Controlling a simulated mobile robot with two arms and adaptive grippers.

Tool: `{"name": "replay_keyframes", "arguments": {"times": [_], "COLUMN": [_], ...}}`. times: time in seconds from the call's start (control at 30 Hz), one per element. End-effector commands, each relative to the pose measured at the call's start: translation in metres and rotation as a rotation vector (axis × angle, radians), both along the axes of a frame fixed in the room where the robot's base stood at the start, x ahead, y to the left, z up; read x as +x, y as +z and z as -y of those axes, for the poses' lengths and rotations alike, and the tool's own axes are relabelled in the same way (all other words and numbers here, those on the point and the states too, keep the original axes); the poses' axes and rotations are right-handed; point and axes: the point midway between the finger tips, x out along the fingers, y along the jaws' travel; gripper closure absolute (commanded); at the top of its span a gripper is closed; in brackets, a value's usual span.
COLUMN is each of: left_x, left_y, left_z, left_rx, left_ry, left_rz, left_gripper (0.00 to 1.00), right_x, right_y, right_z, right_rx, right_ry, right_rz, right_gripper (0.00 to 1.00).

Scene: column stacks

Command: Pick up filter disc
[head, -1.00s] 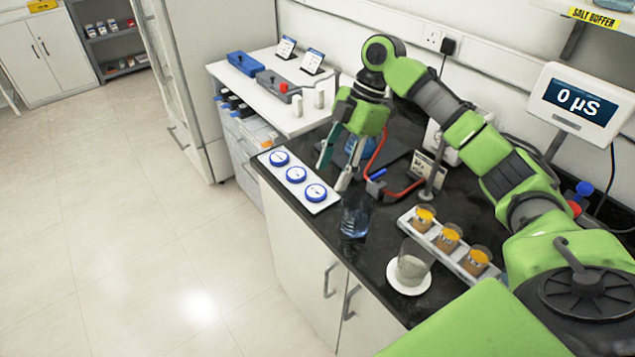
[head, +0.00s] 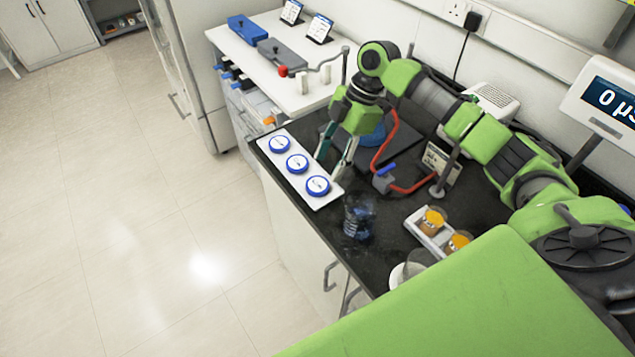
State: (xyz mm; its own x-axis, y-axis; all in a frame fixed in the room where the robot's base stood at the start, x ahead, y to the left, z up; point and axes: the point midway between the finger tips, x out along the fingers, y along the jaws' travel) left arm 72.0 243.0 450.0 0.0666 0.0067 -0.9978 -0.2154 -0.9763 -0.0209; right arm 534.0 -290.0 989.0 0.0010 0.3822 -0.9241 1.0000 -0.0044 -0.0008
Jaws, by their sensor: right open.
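Three round filter discs with blue rims and white centres lie in a row on a white tray at the bench's left edge: a far disc (head: 279,144), a middle disc (head: 297,163) and a near disc (head: 318,186). The white tray (head: 329,199) is flat on the black bench. My right gripper (head: 332,164) is open and empty, pointing down just right of the tray, closest to the middle and near discs. In this view I cannot tell its exact height. My left gripper is out of view.
A blue-tinted clear vessel (head: 358,218) stands in front of the tray.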

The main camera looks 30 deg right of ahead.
Motion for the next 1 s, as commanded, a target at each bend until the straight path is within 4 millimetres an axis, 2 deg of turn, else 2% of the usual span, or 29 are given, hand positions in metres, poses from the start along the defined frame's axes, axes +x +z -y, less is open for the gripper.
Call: {"name": "replay_keyframes", "arguments": {"times": [0.17, 0.3, 0.5, 0.7, 0.73, 0.8, 1.0], "left_x": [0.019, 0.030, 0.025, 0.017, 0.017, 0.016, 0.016], "left_y": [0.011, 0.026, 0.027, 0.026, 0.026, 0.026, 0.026], "left_z": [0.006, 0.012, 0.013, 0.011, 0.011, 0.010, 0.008], "left_rx": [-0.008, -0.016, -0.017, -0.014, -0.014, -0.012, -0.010], "left_ry": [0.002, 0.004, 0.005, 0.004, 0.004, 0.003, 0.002], "left_rz": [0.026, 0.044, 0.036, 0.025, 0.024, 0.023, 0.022], "left_gripper": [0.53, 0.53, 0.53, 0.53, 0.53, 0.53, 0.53], "right_x": [-0.002, -0.003, -0.002, -0.002, -0.002, -0.002, -0.002], "right_y": [-0.011, -0.031, -0.050, -0.051, -0.051, -0.051, -0.051], "right_z": [-0.006, -0.014, -0.020, -0.020, -0.020, -0.021, -0.020], "right_rx": [0.001, 0.002, 0.000, 0.000, 0.000, 0.000, 0.000], "right_ry": [0.001, -0.001, 0.000, 0.000, 0.000, 0.000, 0.000], "right_rz": [-0.003, -0.004, -0.001, 0.001, 0.001, 0.001, 0.001], "right_gripper": [0.55, 0.55, 0.55, 0.55, 0.58, 0.72, 0.72]}}
